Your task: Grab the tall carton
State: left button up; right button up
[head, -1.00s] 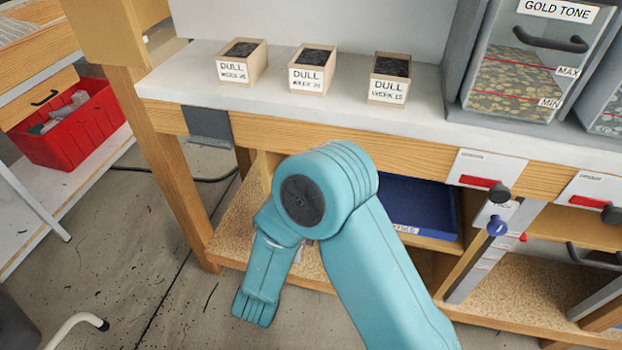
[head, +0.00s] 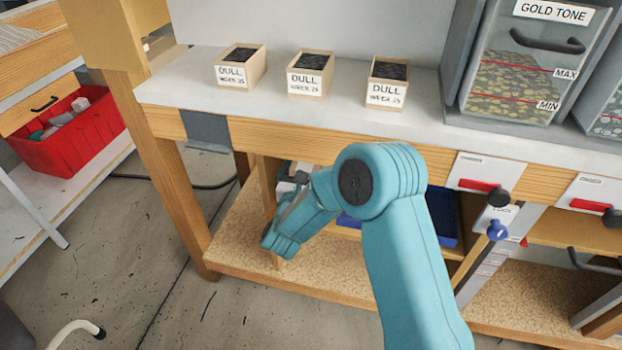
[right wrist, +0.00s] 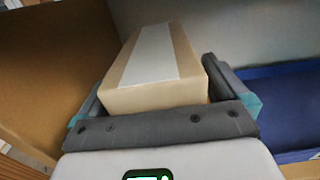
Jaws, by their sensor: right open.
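The tall carton (right wrist: 155,65), tan with a pale strip along its upper face, fills the middle of the right wrist view. My right gripper (right wrist: 158,88) is open, with a dark finger on each side of the carton's near end. I cannot tell whether either finger touches it. In the head view my right arm reaches into the lower bay of the bench; its gripper is largely hidden there, and I cannot make out the carton. My left gripper is not in view.
A blue bin (right wrist: 285,105) lies right of the carton. A brown panel (right wrist: 50,65) stands to its left. Three small boxes labelled DULL sit on the benchtop (head: 180,85) above. A red bin (head: 70,145) is at far left. Bench post (head: 172,190) stands left of the bay.

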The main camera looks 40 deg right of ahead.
jog(key=shift+c, duration=0.3)
jog(key=c, duration=1.7)
